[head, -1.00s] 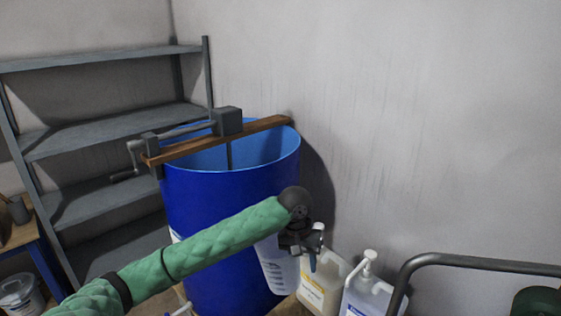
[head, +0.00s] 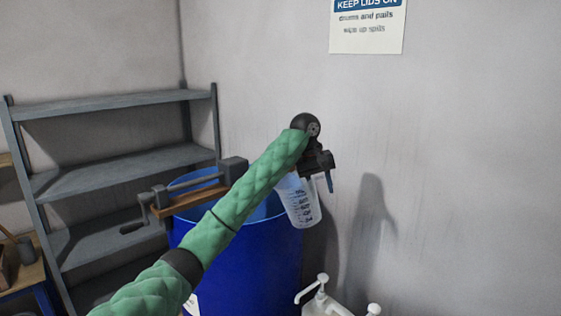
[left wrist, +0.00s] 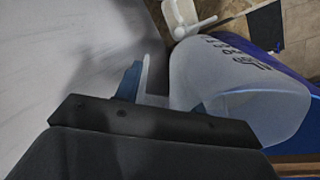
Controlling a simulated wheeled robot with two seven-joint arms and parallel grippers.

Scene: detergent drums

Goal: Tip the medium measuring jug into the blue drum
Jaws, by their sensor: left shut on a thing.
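The medium measuring jug (head: 299,203) is translucent with dark scale marks. It hangs from my left gripper (head: 326,172), which is shut on it, at the right rim of the blue drum (head: 245,262). The jug is slightly tilted and overlaps the drum's right edge in the head view. In the left wrist view the jug (left wrist: 225,85) shows its open mouth, with the gripper's fingers (left wrist: 140,85) at its side. I cannot see what is in the jug. My green left arm hides part of the drum's opening. My right gripper is not in view.
A wooden bar with a crank mixer (head: 190,195) lies across the drum's top. A grey shelf (head: 115,180) stands at the left. The wall is close behind the drum.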

